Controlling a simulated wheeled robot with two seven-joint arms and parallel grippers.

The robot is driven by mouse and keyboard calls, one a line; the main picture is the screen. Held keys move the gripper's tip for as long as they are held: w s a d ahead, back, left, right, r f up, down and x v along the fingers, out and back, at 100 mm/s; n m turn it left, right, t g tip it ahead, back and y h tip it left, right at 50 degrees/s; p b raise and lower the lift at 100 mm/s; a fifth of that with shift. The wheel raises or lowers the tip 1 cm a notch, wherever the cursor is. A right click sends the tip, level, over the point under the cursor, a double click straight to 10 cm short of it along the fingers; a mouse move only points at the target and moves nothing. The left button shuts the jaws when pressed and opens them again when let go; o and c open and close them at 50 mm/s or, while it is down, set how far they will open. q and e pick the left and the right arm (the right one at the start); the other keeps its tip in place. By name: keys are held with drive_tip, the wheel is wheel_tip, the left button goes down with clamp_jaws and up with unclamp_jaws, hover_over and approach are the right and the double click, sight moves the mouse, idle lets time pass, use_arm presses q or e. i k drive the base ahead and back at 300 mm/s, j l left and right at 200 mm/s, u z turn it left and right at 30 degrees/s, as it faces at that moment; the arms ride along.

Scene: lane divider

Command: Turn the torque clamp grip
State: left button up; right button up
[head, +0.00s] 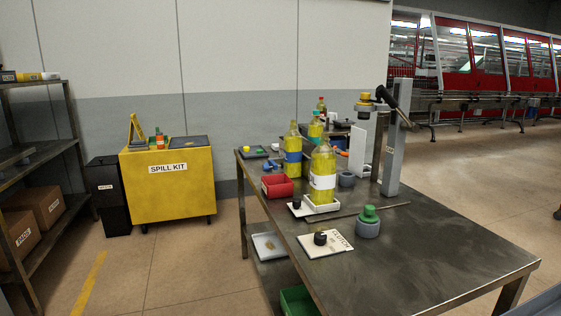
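A grey upright post (392,155) stands on the back right part of the metal table (440,245). A black grip (394,106) slants down to the right across the top of the post, with its thicker end up and to the left. It looks like the torque clamp's grip, though no label on it is readable. A yellow-capped part (364,99) and a white upright panel (358,150) are just left of the post. Neither of my grippers is in view, and nothing of mine touches the grip.
Tall bottles of yellow liquid (323,168), a red bin (277,187), a green-topped grey cup (368,224) and a white card with a black knob (325,243) stand on the table's left side. The table's front right is clear. A yellow spill kit cabinet (168,188) stands left.

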sight(265, 167)
drive_tip(key=i+j, duration=0.25)
drive_tip(key=i+j+z, duration=0.15)
drive_tip(key=j, duration=0.35)
drive_tip(key=i+j, duration=0.3)
drive_tip(key=i+j+z, duration=0.15)
drive_tip(key=j, duration=0.3)
drive_tip(key=i, duration=0.1)
